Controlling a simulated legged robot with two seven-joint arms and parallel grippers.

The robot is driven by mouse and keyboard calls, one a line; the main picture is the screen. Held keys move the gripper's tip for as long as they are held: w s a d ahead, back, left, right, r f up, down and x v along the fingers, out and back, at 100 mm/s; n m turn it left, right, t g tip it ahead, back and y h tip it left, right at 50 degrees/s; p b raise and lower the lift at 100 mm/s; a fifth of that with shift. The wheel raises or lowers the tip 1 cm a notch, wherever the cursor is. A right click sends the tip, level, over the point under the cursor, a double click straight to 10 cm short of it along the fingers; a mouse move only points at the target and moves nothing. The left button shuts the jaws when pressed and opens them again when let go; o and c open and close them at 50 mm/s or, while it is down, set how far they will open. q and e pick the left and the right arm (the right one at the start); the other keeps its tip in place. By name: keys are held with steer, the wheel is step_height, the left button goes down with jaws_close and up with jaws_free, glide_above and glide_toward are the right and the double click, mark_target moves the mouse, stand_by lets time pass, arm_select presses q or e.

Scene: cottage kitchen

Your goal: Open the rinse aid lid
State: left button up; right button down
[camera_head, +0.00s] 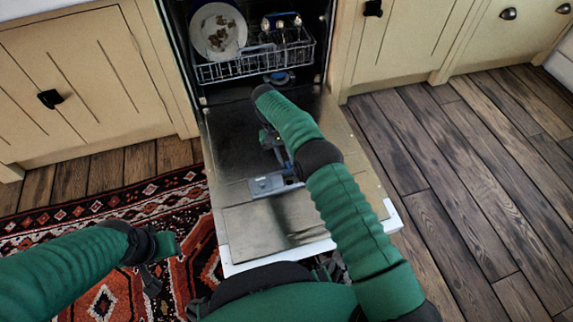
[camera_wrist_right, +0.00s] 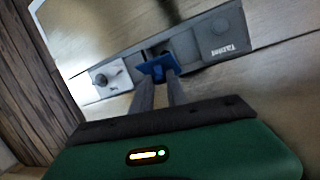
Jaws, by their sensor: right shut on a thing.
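The dishwasher's detergent and rinse aid dispenser (camera_head: 268,185) is set in the lowered door. In the right wrist view it is a grey strip with a pale dial section (camera_wrist_right: 103,77) at left and a dark tablet cover (camera_wrist_right: 224,36) at right. A blue piece (camera_wrist_right: 158,68) sits between these sections. My right gripper (camera_head: 287,170) is over the dispenser, its two fingers shut on the blue piece. I cannot tell whether that piece is part of the rinse aid lid. My left gripper (camera_head: 151,282) hangs empty over the rug, its opening unclear.
The open dishwasher door (camera_head: 240,220) lies flat in front of me. A lower rack (camera_head: 228,71) with a plate (camera_head: 218,32) is inside the machine. Cabinets flank it. A patterned rug (camera_head: 110,220) lies left; wooden floor (camera_head: 470,180) is clear at right.

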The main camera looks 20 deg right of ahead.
steer(key=shift+w, duration=0.15)
stand_by(0.4)
steer(key=c, duration=1.3)
jaws_free()
